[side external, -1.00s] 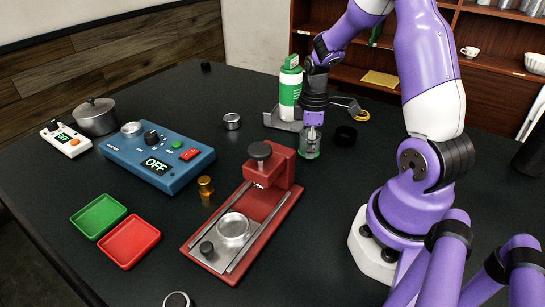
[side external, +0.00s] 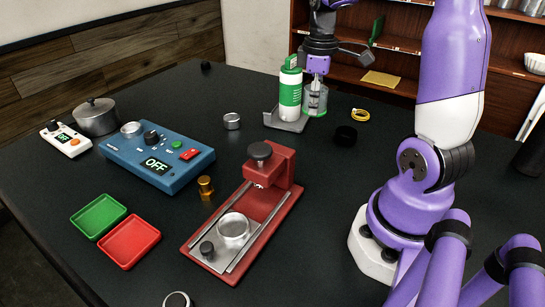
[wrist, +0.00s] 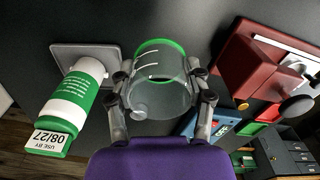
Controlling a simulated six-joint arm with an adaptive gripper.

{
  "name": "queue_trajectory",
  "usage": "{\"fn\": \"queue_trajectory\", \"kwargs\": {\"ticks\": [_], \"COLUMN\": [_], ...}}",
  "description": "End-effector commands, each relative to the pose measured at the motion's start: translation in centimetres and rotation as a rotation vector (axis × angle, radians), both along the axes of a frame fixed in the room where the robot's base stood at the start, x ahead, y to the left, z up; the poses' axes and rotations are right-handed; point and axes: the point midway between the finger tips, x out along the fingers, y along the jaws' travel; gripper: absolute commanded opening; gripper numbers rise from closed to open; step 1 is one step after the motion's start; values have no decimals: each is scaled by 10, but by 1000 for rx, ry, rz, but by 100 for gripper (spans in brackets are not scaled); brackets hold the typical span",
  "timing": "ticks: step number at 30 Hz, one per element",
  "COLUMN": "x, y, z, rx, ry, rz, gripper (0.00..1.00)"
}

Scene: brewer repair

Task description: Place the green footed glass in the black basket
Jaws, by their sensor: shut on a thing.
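The green footed glass (side external: 315,100) is clear with a green band at its end. My gripper (side external: 317,76) is shut on it and holds it just right of the green and white bottle in the side view. In the wrist view my gripper (wrist: 163,95) has a finger on either side of the glass (wrist: 160,88), with the green rim at the far end. Whether the glass touches the bottle or its stand cannot be told. I cannot identify a black basket with certainty; a small black ring-shaped thing (side external: 346,135) lies on the table.
The bottle (side external: 290,92) stands on a grey stand (side external: 288,123); both show in the wrist view (wrist: 72,95). A yellow tape roll (side external: 360,115) lies to the right. A red press (side external: 250,215), blue control box (side external: 158,155) and green and red trays (side external: 130,241) stand nearer and left.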

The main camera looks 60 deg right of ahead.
Motion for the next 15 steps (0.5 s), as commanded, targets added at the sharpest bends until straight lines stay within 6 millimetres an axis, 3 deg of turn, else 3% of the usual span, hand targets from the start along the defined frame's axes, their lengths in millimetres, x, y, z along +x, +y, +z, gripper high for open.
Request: {"fn": "queue_trajectory", "kwargs": {"ticks": [3,7,15], "x": [-4,-10,-39], "y": [2,-3,-59], "z": [22,29,-9], "rx": [-3,0,3], "ry": [-5,0,4], "rz": [-169,-285,-306], "gripper": [15,15,15]}}
